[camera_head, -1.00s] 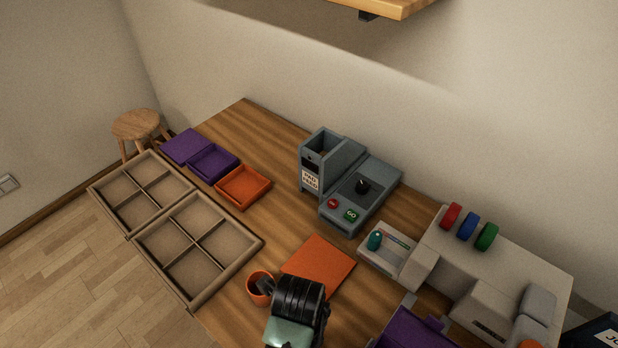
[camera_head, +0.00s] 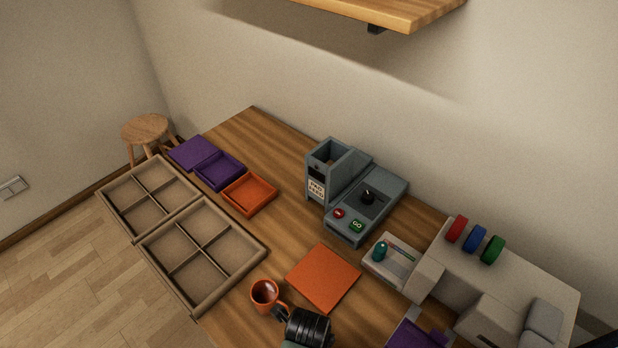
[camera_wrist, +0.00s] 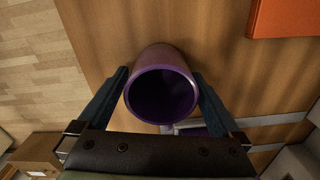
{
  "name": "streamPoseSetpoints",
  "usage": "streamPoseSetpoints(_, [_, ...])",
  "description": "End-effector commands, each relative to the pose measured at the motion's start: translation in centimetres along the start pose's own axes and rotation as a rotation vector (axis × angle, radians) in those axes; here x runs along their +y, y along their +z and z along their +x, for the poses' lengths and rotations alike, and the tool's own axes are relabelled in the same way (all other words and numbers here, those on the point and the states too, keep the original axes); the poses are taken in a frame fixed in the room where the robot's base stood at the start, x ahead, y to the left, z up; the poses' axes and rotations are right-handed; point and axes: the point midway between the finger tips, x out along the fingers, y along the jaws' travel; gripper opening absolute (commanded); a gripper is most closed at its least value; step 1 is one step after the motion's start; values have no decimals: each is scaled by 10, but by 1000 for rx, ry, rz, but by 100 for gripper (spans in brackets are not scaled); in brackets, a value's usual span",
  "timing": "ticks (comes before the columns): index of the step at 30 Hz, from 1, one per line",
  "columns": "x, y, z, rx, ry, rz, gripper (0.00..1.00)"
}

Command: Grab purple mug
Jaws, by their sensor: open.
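The purple mug (camera_wrist: 161,90) is in the middle of the wrist view, with its open mouth toward the camera and its inside dark. My gripper (camera_wrist: 160,74) is open, with one finger on each side of the mug. A narrow gap seems to show at each finger; I cannot tell whether either touches. No handle of this mug is clearly visible. In the head view my wrist shows at the bottom edge, and the purple mug and my fingers are out of sight there.
An orange mug (camera_head: 264,292) stands just left of my wrist. An orange mat (camera_head: 323,278) lies beyond it. A purple object (camera_head: 415,336) is at the lower right. A divided tray (camera_head: 250,277) lines the table's left edge. A grey machine (camera_head: 372,195) stands at the back.

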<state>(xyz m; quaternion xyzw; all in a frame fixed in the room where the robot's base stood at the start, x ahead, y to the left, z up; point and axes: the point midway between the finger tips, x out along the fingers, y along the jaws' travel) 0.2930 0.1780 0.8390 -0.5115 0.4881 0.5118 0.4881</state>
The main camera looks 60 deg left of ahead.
Motion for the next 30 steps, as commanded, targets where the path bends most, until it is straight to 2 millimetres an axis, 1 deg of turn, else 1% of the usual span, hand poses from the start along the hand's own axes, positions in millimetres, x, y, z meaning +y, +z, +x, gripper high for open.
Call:
streamPoseSetpoints(1, [0, 0, 0, 0, 0, 0, 98])
streamPoseSetpoints(2, [0, 0, 0, 0, 0, 0, 93])
streamPoseSetpoints(3, [0, 0, 0, 0, 0, 0, 86])
streamPoseSetpoints(5, [0, 0, 0, 0, 0, 0, 75])
streamPoseSetpoints(6, [0, 0, 0, 0, 0, 0, 68])
streamPoseSetpoints(11, [0, 0, 0, 0, 0, 0, 39])
streamPoseSetpoints(15, [0, 0, -1, 0, 0, 0, 14])
streamPoseSetpoints(16, [0, 0, -1, 0, -1, 0, 11])
streamPoseSetpoints(23, [-1, 0, -2, -1, -2, 0, 11])
streamPoseSetpoints(26, [-1, 0, -10, -1, -3, 1, 11])
streamPoseSetpoints(30, [-2, 0, -33, -2, -5, 2, 11])
